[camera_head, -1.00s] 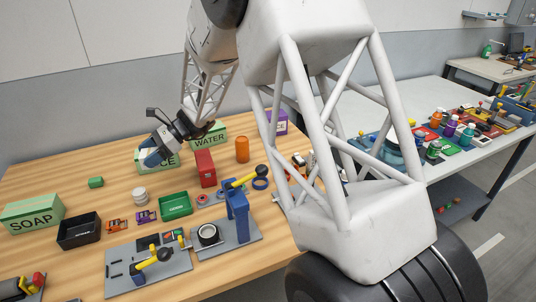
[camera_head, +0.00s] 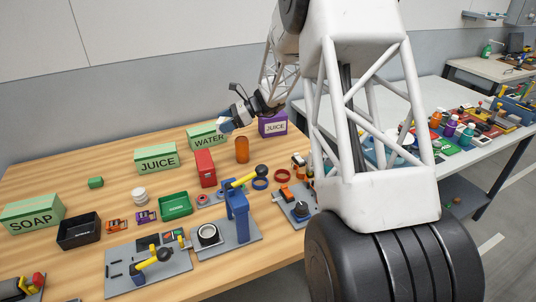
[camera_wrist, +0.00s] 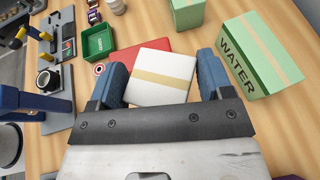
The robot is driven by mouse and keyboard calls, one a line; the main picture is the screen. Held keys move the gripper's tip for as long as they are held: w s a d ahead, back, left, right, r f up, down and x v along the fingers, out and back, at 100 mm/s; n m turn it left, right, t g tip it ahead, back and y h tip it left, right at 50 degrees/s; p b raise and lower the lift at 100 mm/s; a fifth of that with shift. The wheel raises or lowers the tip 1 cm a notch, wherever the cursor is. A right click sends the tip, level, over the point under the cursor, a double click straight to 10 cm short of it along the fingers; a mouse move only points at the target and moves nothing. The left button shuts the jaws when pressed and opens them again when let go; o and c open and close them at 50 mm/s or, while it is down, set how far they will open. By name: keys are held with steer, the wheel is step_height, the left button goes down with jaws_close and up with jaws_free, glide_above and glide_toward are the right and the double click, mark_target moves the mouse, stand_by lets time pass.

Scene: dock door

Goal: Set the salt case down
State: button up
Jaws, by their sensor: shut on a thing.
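My gripper (camera_wrist: 161,76) is shut on a white case with a tan tape strip (camera_wrist: 162,77), held between its two blue fingers in the wrist view. No lettering shows on the face turned to the camera, so I cannot read the salt label. In the head view my gripper (camera_head: 225,124) is over the back of the wooden table (camera_head: 115,180), in front of part of the green WATER case (camera_head: 203,138). The held case is mostly hidden there by the fingers.
The purple JUICE case (camera_head: 273,125), green JUICE case (camera_head: 156,158) and green SOAP case (camera_head: 32,214) stand on the table. A red case (camera_head: 205,168) and orange bottle (camera_head: 242,150) stand near WATER.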

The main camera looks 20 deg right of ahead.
steer(key=d+m+t, duration=0.2)
steer(key=d+t, duration=0.1)
steer(key=d, duration=1.4)
steer(key=shift+h, duration=0.3)
steer(key=shift+w+f, duration=0.15)
steer(key=shift+f, duration=1.15)
steer(key=shift+w+f, duration=0.1)
steer(key=shift+f, duration=1.15)
steer(key=shift+f, duration=3.15)
steer(key=shift+f, duration=1.85)
steer(key=shift+f, duration=0.1)
